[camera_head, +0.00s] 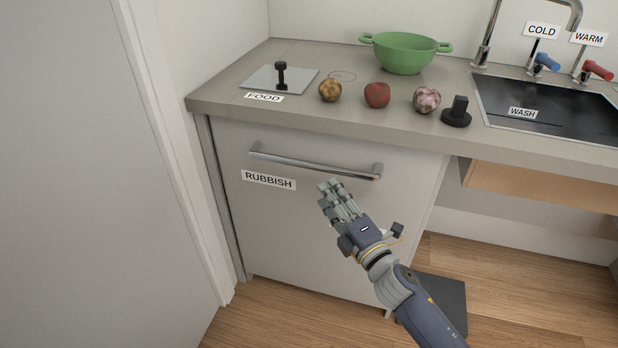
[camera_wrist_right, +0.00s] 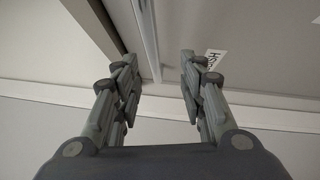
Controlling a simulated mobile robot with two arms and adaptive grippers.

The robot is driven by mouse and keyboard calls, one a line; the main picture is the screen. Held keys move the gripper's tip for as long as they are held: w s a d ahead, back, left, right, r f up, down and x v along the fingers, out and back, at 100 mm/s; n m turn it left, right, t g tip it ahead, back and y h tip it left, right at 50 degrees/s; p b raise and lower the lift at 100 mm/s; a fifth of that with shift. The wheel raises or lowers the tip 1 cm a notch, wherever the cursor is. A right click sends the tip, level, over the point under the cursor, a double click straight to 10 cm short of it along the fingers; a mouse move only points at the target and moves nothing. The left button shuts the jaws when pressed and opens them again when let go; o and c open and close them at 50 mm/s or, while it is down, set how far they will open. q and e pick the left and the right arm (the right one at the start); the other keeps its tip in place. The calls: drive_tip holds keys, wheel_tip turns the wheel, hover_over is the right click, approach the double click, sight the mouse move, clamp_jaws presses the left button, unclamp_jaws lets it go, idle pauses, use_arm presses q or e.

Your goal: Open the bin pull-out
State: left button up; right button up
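The bin pull-out (camera_head: 285,235) is a white front under the counter, marked with a RUBBISH label (camera_head: 268,180); it looks closed, flush under the worktop. Its long metal bar handle (camera_head: 312,165) runs across near the top. My right gripper (camera_head: 332,188) is in front of the panel, just below the right half of the handle, and does not hold it. In the right wrist view its two fingers (camera_wrist_right: 156,78) are spread with nothing gripped between them. Part of the label shows there upside down, beside the right finger. My left gripper is not in view.
The counter (camera_head: 225,98) overhangs the front. On it are a FOOD plate with a black knob (camera_head: 281,75), several round fruits, a black knob piece (camera_head: 456,112), a green colander (camera_head: 405,52) and a sink (camera_head: 550,115). A white wall panel (camera_head: 90,180) stands close on the left. Wooden floor lies below.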

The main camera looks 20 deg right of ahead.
sight(309, 166)
drive_tip(key=x, duration=0.7)
drive_tip(key=r+x, duration=0.1)
drive_tip(key=x, duration=0.2)
drive_tip(key=shift+w+a+r, duration=0.15)
drive_tip(key=shift+w+a, duration=0.05)
drive_tip(key=shift+w, duration=0.05)
clamp_jaws()
